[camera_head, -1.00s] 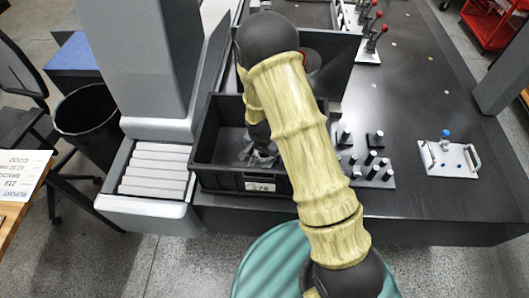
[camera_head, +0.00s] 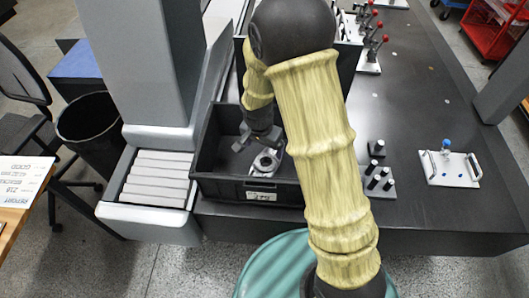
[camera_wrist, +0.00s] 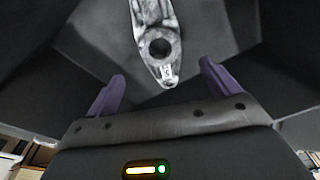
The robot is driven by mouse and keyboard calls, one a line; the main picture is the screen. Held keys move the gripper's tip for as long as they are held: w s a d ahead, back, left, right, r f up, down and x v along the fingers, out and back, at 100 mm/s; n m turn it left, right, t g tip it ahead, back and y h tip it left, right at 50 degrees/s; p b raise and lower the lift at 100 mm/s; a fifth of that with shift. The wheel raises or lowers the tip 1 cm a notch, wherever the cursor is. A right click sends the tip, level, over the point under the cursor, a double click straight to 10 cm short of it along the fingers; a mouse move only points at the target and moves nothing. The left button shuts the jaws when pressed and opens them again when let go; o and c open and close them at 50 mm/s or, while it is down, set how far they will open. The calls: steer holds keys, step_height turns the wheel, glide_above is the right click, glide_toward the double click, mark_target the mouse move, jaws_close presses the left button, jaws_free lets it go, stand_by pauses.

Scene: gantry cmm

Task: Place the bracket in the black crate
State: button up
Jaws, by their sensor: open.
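The bracket (camera_head: 265,162), a grey metal part with a round hole, lies inside the black crate (camera_head: 228,186) in the head view. It also shows in the wrist view (camera_wrist: 158,45), at the top, beyond the fingertips. My gripper (camera_head: 257,142) is above the crate's inside, apart from the bracket. In the wrist view my gripper (camera_wrist: 163,85) shows its two purple fingers spread wide with nothing between them. The crate's dark walls surround the bracket there. My arm hides the right part of the crate in the head view.
The crate stands on a dark table (camera_head: 420,110), beside a grey column and its ribbed cover (camera_head: 160,178). Short black posts (camera_head: 378,170) and a plate with handles (camera_head: 451,168) stand to the right. A black bin (camera_head: 88,120) is on the floor at left.

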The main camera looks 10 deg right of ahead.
steer(key=shift+s+r, duration=0.1)
steer(key=shift+r, duration=0.55)
steer(key=s+d+r+n+t+y, duration=0.1)
steer(key=s+d+r+n, duration=0.5)
steer(key=s+d+r, duration=0.4)
steer(key=s, duration=0.3)
steer(key=shift+r+n, duration=0.35)
steer(key=shift+n, duration=0.05)
